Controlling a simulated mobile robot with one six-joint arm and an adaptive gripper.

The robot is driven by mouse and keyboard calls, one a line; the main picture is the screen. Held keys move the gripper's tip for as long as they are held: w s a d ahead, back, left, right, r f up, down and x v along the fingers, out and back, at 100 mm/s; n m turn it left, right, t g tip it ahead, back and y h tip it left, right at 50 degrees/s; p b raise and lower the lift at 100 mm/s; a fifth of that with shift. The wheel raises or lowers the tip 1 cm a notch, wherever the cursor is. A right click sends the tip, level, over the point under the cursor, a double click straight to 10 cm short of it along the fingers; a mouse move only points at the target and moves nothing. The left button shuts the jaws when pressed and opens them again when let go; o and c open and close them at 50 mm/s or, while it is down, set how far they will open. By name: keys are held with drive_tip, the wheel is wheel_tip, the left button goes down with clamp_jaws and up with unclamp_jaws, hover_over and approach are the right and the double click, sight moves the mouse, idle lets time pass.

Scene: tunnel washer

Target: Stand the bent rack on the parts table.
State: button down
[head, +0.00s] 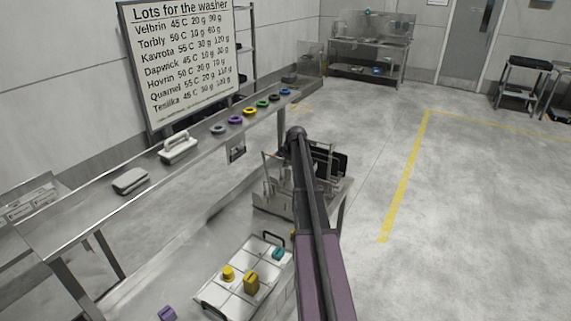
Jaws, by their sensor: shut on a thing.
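My dark arm reaches from the bottom middle to a rounded joint, and my gripper cannot be made out; it is hidden behind the arm or outside the view. A metal stand (270,204) with upright frames and dark plates (330,161) is partly hidden behind my arm. I cannot tell whether the bent rack is among these frames. A steel table (368,46) with small items on its top and lower shelf stands at the far wall. No label shows which table is the parts table.
A long steel shelf (88,204) along the left holds several coloured rings and a white-handled block (179,147). A divided tray (215,286) with yellow and teal pieces is below. A dark-topped stand (523,70) is far right. The right floor is clear.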

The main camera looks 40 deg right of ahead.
drive_tip(key=shift+f, duration=0.25)
idle(0.3)
drive_tip(key=c, duration=0.7)
unclamp_jaws()
drive_tip(key=shift+r, duration=0.1)
drive_tip(key=shift+b, duration=0.3)
drive_tip(key=shift+a, duration=0.1)
